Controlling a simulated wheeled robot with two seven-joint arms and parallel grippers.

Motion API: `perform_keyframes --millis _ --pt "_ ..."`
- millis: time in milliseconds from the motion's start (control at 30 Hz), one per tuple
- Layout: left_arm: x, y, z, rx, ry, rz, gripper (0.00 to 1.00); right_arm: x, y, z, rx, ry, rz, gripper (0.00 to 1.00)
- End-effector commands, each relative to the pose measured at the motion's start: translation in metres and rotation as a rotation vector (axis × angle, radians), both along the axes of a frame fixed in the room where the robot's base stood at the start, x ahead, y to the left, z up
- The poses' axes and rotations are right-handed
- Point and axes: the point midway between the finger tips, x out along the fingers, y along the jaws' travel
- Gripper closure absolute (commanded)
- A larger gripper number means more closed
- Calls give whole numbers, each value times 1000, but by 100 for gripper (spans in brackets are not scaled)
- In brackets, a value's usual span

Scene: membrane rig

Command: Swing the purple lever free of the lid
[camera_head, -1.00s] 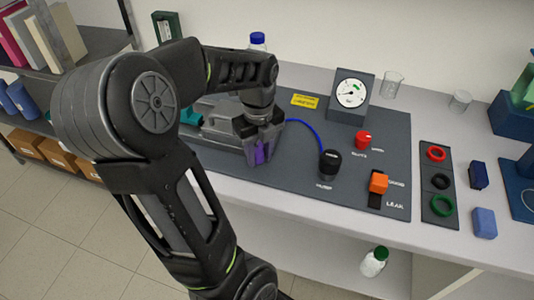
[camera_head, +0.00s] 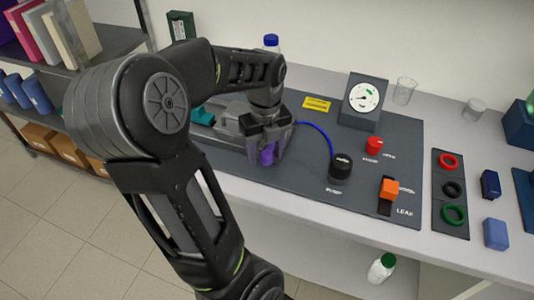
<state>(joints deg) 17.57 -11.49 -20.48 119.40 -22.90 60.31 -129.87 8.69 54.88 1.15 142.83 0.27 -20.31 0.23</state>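The purple lever (camera_head: 267,154) shows at the front of the grey rig, just under my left gripper (camera_head: 268,145). My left gripper points down over it, with its fingers at the lever's sides. Whether the fingers press on the lever cannot be told. The grey lid and body of the rig (camera_head: 230,125) lie behind and left of the gripper, partly hidden by my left arm. My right gripper is not in view.
On the dark panel (camera_head: 300,178) stand a black knob (camera_head: 341,167), a red knob (camera_head: 374,146), an orange switch (camera_head: 388,190) and a gauge (camera_head: 362,98). A blue tube (camera_head: 320,132) runs to the black knob. Coloured rings (camera_head: 453,215) lie at the right.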

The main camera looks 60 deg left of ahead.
Motion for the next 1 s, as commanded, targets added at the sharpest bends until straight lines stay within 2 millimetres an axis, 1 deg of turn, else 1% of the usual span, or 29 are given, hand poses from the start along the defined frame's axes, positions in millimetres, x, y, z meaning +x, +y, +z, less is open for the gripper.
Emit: perform_keyframes --millis 233,333,467,600,733,833,1000 --pt "0 0 1 1 1 0 48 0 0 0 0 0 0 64" --pt "1 0 6 2 -1 -1 48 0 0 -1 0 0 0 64" --pt "1 0 23 2 -4 0 48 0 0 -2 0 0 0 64" --pt "1 0 46 3 -5 0 48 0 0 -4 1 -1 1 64" --pt "1 0 66 3 -3 1 48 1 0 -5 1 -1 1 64" --pt "0 0 75 2 -1 1 48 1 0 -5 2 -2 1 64" --pt "0 0 79 1 -1 1 48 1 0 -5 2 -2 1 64"
